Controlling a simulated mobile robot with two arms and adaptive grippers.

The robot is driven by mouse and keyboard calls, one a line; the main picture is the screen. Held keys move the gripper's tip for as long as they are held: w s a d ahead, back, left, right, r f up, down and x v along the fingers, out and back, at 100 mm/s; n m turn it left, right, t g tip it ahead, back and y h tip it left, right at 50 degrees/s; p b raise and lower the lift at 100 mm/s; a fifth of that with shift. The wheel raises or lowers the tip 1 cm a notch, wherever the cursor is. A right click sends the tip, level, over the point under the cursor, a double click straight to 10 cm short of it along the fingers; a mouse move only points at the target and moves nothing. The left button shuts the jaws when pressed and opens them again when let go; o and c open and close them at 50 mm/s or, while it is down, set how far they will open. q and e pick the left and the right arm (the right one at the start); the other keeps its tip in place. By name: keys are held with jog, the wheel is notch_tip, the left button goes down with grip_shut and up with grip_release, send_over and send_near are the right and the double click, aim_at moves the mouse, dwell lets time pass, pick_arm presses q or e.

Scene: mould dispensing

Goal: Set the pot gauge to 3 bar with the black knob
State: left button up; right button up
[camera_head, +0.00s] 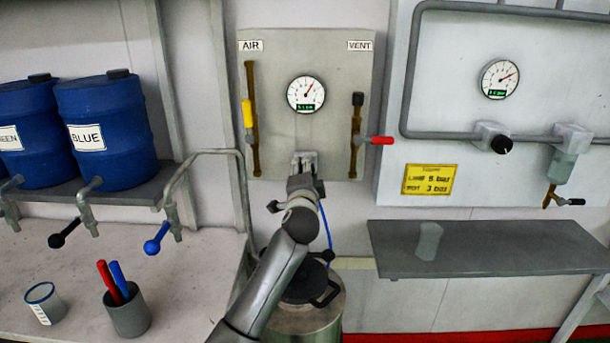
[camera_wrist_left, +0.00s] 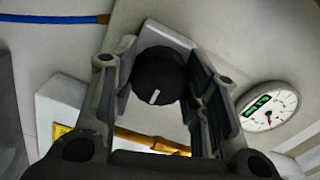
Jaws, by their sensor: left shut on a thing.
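My left gripper (camera_head: 304,160) is up against the lower middle of the grey AIR/VENT panel (camera_head: 345,75). In the left wrist view the black knob (camera_wrist_left: 160,76), with a white mark, sits between the fingers of this gripper (camera_wrist_left: 160,88), which is shut on it. The gripper hides the knob in the head view. The pot gauge (camera_head: 306,94) is just above, its needle pointing up and slightly right; its green digits are too small to read surely. The gauge also shows in the left wrist view (camera_wrist_left: 268,106). My right gripper is not in view.
A yellow-handled valve (camera_head: 248,115) and a red-handled valve (camera_head: 380,140) flank the gauge. Another gauge (camera_head: 499,79) and a black regulator knob (camera_head: 501,144) are at right, above a yellow sign (camera_head: 429,179) reading POT 3 bar. The lidded pot (camera_head: 310,320) stands below my arm.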

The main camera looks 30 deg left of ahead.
pick_arm(q)
jog(key=shift+f+n, duration=0.15)
jog(key=shift+n, duration=0.75)
jog(key=o, duration=1)
jog(key=v, duration=1.2)
jog(key=shift+s, duration=0.15)
